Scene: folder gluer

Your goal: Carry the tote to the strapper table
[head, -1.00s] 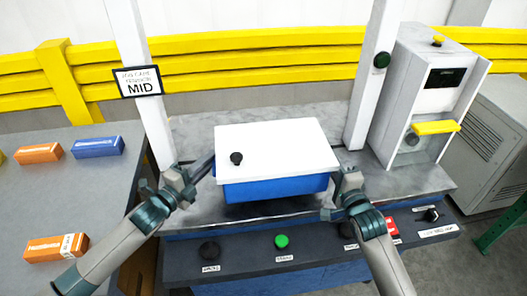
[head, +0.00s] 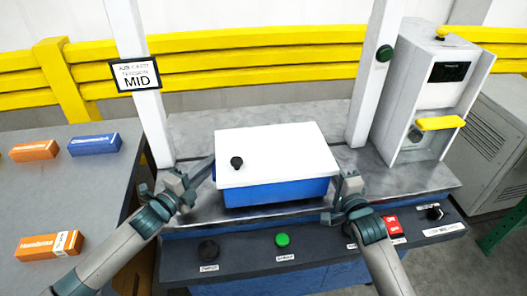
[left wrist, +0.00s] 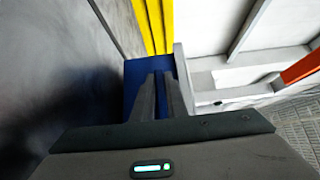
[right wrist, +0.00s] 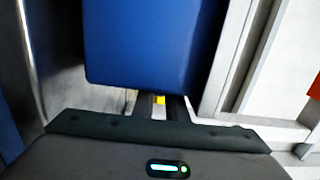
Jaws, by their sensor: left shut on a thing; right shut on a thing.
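The tote is a blue box (head: 275,192) with a white lid (head: 290,148) and a black knob on the lid. It is over the grey-topped table (head: 410,185) between two white posts; I cannot tell whether it touches the top. My left gripper (head: 211,168) is shut on its left side, and my right gripper (head: 337,186) is shut at its right side. Blue tote wall shows beyond the fingers in the left wrist view (left wrist: 132,80) and large above the fingers in the right wrist view (right wrist: 150,40). The fingertips are partly hidden.
A white machine (head: 437,85) with a yellow lever stands on the table's right. A front panel carries a green button (head: 282,240) and other controls. A left table (head: 25,205) holds orange and blue cartons. A yellow rail (head: 250,50) runs behind.

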